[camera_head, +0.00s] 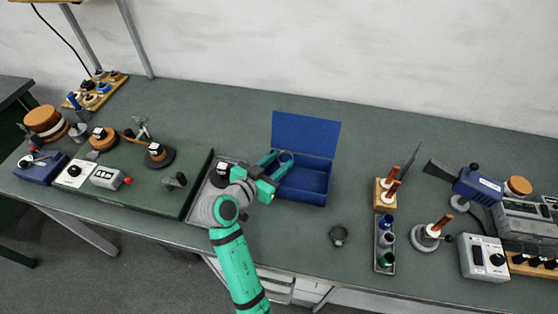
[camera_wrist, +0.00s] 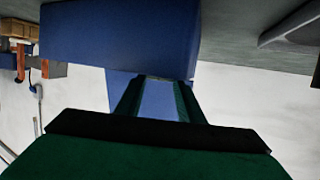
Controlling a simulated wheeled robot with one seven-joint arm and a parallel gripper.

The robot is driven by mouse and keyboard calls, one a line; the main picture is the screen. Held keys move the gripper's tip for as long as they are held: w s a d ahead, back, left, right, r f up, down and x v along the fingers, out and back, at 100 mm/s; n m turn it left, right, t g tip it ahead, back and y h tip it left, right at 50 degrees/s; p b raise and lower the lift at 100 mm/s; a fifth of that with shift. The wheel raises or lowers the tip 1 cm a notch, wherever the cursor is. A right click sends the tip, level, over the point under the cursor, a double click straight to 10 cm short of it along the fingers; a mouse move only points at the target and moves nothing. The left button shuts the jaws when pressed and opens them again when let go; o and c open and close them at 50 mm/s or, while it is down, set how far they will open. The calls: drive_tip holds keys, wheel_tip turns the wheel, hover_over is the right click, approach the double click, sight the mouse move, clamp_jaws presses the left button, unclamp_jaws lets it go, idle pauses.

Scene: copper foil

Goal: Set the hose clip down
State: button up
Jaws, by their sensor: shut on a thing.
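My gripper (camera_head: 277,164) is at the left side of an open blue box (camera_head: 307,184), above bench height, with its green fingers toward the raised lid (camera_head: 305,133). It is shut on a small grey ring (camera_head: 287,156), which looks like the hose clip. The ring shows against the box's back and appears clear of the box floor. In the wrist view, my gripper's fingers (camera_wrist: 158,82) reach toward the blue box (camera_wrist: 120,38); the held ring cannot be made out there.
A grey tray (camera_head: 203,208) is under my arm. A rack of spools (camera_head: 385,243) and a spindle stand (camera_head: 426,237) are at right. Bench in front of the box is clear.

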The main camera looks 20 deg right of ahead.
drive_tip(key=o, duration=1.1)
drive_tip(key=shift+c, duration=0.2)
drive_tip(key=shift+a+r, duration=0.15)
drive_tip(key=shift+r, duration=0.4)
drive_tip(key=v, duration=1.1)
drive_tip(key=shift+s+a, duration=0.2)
drive_tip(key=shift+s, duration=0.05)
drive_tip(key=shift+r, duration=0.15)
